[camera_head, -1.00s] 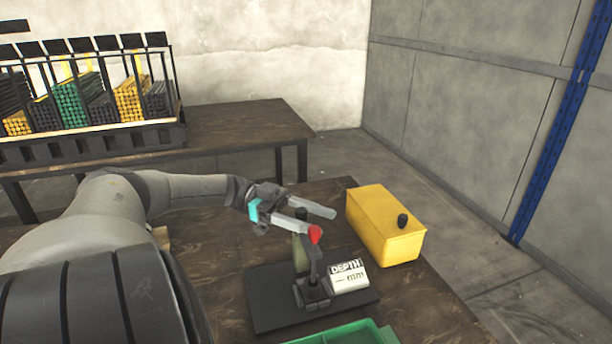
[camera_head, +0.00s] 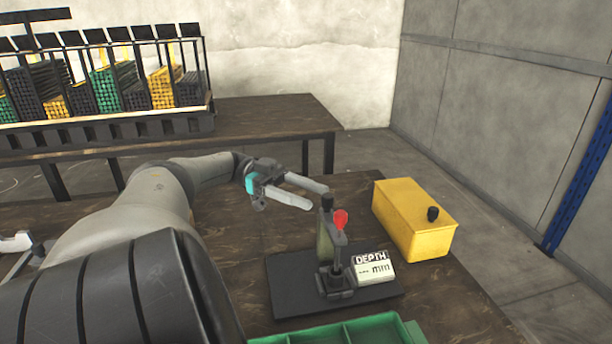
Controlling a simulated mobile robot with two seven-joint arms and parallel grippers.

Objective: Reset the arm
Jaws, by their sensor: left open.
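My left gripper (camera_head: 318,197) is open and empty, above the table, its arm reaching in from the left. Its fingers point right, just to the upper left of the rivet press. The press (camera_head: 336,275) stands upright on a dark base plate (camera_head: 290,290), with a red-tipped lever (camera_head: 341,219). A small gauge (camera_head: 373,268) marked "DEPTH" with "--- mm" sits beside it. The fingers seem apart from the lever. My right gripper does not show; a small pale part at the left edge cannot be made out.
A yellow box (camera_head: 413,222) with a black knob stands behind and right of the press. A green tray (camera_head: 345,335) lies at the front edge of view. A rack (camera_head: 110,130) of coloured rods stands on the back table (camera_head: 270,112). The wooden table (camera_head: 440,300) is bare at right.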

